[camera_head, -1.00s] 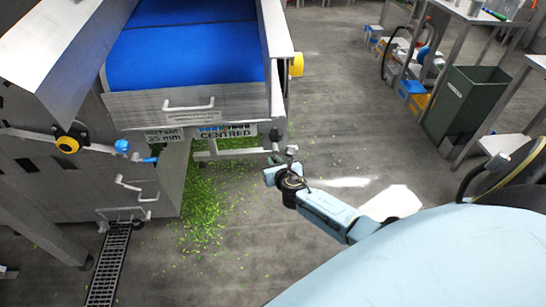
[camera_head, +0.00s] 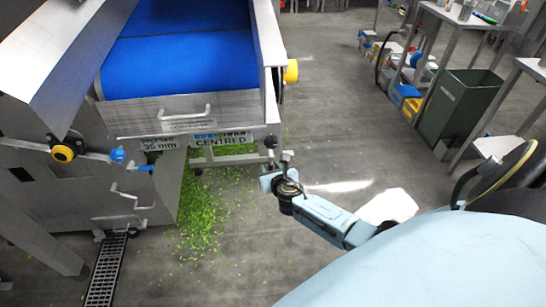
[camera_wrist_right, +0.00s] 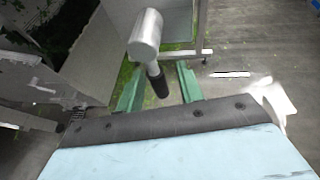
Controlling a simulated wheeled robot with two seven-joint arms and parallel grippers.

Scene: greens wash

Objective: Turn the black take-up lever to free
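The black take-up lever (camera_wrist_right: 157,84) shows in the right wrist view as a black grip on a short stem from a round metal hub (camera_wrist_right: 145,33). In the head view, the small grey hub (camera_head: 288,155) stands at the machine's near right corner. My right gripper (camera_head: 276,180) is just below it. In the wrist view, the gripper's green fingers (camera_wrist_right: 160,76) are apart, one on each side of the black grip, with gaps showing. Whether the grip lies fully between the fingertips in depth I cannot tell. My left gripper is not in view.
The steel conveyor with a blue belt (camera_head: 180,60) fills the left. A sign reading "CENTRED" (camera_head: 222,138) hangs on its end, beside a black knob (camera_head: 271,142). Green scraps (camera_head: 200,215) lie on the floor. A green bin (camera_head: 460,105) and tables stand at right.

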